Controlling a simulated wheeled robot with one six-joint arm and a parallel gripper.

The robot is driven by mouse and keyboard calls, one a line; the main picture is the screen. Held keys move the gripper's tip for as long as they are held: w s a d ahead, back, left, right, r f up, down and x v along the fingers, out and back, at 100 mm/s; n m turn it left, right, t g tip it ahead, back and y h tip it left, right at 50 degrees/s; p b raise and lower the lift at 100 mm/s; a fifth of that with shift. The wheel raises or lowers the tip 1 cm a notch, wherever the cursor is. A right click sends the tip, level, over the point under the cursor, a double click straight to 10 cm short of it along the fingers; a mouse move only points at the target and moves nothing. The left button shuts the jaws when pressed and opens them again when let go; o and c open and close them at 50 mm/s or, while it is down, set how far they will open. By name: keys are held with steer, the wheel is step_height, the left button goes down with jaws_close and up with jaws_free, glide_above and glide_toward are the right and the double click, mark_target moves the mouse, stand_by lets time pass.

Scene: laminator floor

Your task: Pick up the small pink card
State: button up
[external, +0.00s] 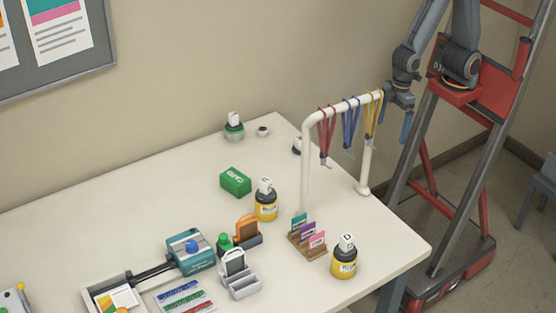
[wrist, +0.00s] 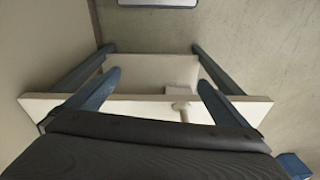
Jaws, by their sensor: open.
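The small pink card (external: 317,240) stands upright in the front slot of a small wooden rack (external: 308,254). A purple card (external: 307,229) and a teal card (external: 299,221) stand behind it in the same rack. My gripper (external: 406,127) hangs beyond the right end of the lanyard stand, above and to the right of the rack and well apart from it. In the wrist view my gripper (wrist: 159,77) has its two blue fingers spread with nothing between them. The pink card cannot be made out in the wrist view.
A white lanyard stand (external: 305,180) with red, blue and yellow lanyards rises behind the rack. A yellow jar marked D (external: 344,263) stands close to the rack's right, and another yellow jar (external: 266,205) behind left. The tabletop (external: 385,235) is clear toward its right corner.

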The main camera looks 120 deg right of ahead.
steer(key=shift+s+d+f+n, duration=0.1)
steer(key=shift+s+d+n, duration=0.35)
steer(key=shift+s, duration=0.3)
steer(key=shift+c, duration=0.3)
steer(key=shift+s+d, duration=0.15)
steer(key=shift+s, duration=0.15)
steer(key=c, duration=0.3)
steer(key=shift+n, duration=0.25)
steer(key=c, duration=1.6)
steer(key=shift+o, duration=0.2)
